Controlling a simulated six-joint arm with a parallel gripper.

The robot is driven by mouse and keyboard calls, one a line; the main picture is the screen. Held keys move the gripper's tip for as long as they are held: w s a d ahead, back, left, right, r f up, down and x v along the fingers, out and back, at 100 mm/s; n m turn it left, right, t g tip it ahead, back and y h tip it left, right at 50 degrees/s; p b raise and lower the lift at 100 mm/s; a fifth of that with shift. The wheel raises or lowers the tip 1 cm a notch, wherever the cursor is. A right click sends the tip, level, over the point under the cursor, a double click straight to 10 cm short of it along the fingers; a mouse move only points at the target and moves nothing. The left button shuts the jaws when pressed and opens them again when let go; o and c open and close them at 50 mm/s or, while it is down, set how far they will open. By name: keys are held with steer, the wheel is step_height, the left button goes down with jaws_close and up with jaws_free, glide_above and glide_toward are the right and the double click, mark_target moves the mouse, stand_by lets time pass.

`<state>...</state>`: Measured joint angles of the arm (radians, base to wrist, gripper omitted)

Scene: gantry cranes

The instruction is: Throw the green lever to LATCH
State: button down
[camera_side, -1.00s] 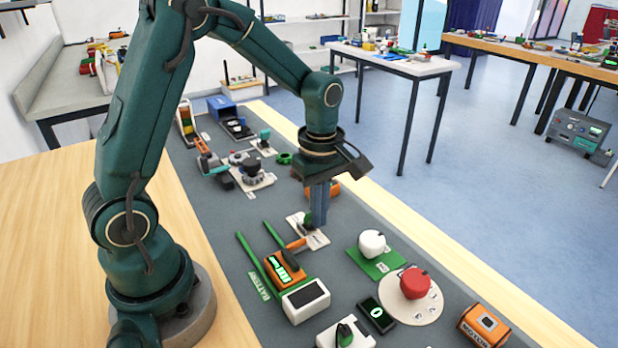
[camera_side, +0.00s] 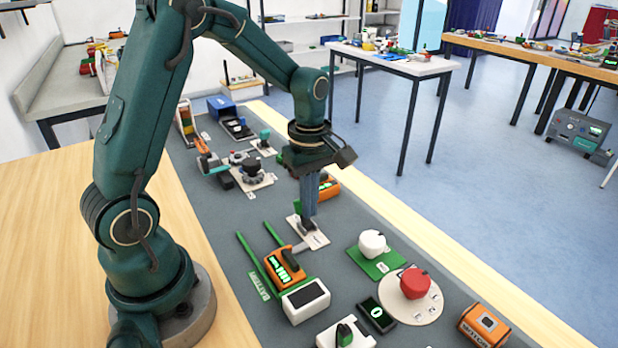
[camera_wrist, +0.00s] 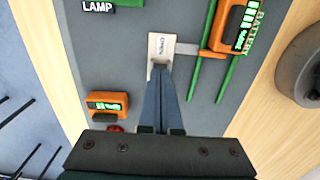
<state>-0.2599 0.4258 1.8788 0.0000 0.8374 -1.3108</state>
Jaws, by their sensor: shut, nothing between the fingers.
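The lever's pale plate (camera_side: 318,240) lies on the grey mat beside the orange battery (camera_side: 285,268). A small green part (camera_side: 297,206), seemingly the lever, shows just left of my fingers; most of it is hidden. My gripper (camera_side: 307,222) is shut, pointing down, with its tips low over the plate. I cannot tell whether they touch the lever. In the wrist view my fingertips (camera_wrist: 158,70) cover the near part of the plate (camera_wrist: 161,42), whose printed label looks like OPEN. A grey bar (camera_wrist: 184,48) runs from the plate to the battery.
Green rails (camera_side: 245,255) flank the battery. A white box (camera_side: 305,301) stands in front of it. A white knob on a green plate (camera_side: 380,265) and a red button (camera_side: 414,283) stand to the right. An orange box (camera_side: 329,187) stands behind my gripper.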

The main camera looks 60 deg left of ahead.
steer(key=shift+d, duration=0.55)
step_height(320, 180, up, 7)
stand_by(0.5)
steer(key=s+d+r+m+t, duration=0.3)
steer(key=s+d+r+m, duration=0.15)
steer(key=r, duration=0.25)
steer(key=s+d+f+m+t, duration=0.1)
steer(key=s+f+m+t, duration=0.1)
steer(key=s+m, duration=0.5)
steer(key=f+m, duration=0.1)
steer(key=m, duration=0.5)
steer(key=shift+d+t, duration=0.25)
steer(key=shift+t, duration=0.05)
